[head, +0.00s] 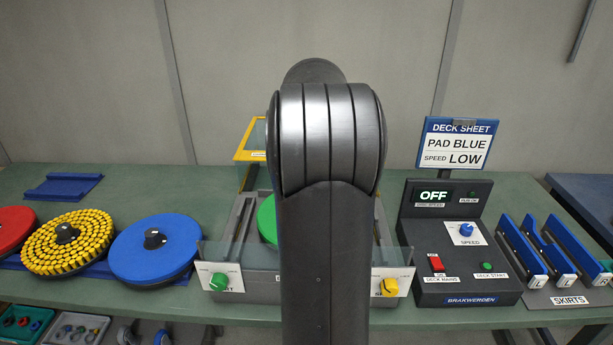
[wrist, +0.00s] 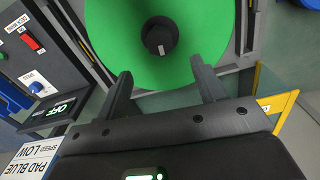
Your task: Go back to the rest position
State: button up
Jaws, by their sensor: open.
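My gripper (wrist: 166,88) is open in the wrist view, with its two dark fingers apart and nothing between them. Beyond the fingertips is a green round pad (wrist: 115,45) with a black centre knob (wrist: 160,37). In the head view my arm stands upright in the middle and hides my gripper. Only the left edge of the green pad (head: 267,220) shows there, inside a grey machine (head: 262,285).
Red (head: 13,226), yellow-studded (head: 68,243) and blue (head: 155,248) discs lie at the left. A control box (head: 455,285) reading OFF stands right, below a deck sheet sign (head: 455,143) reading PAD BLUE, SPEED LOW. Blue skirts (head: 550,250) stand farther right.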

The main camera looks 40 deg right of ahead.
jog(key=shift+a, duration=0.1)
dwell(0.4)
jog(key=s+a+r+n+t+h, duration=0.1)
jog(key=s+a+r+n, duration=0.1)
jog(key=a, duration=0.8)
jog(key=s+a+r+n+t, duration=0.1)
jog(key=s+a+r+n, duration=0.15)
jog(key=a, duration=0.75)
jog(key=s+a+f+n+t, duration=0.1)
jog(key=s+a+f+n, duration=0.1)
jog(key=s+a, duration=0.4)
jog(key=s+a+f+n+t+y, duration=0.1)
jog(key=s+a+f+n+t, duration=0.1)
jog(key=s+a, duration=0.4)
jog(key=a+n, duration=0.1)
jog(key=a, duration=0.1)
jog(key=shift+s+a+f+t, duration=0.15)
jog(key=shift+s+a+t, duration=0.15)
jog(key=shift+s+a, duration=0.1)
jog(key=shift+n, duration=0.25)
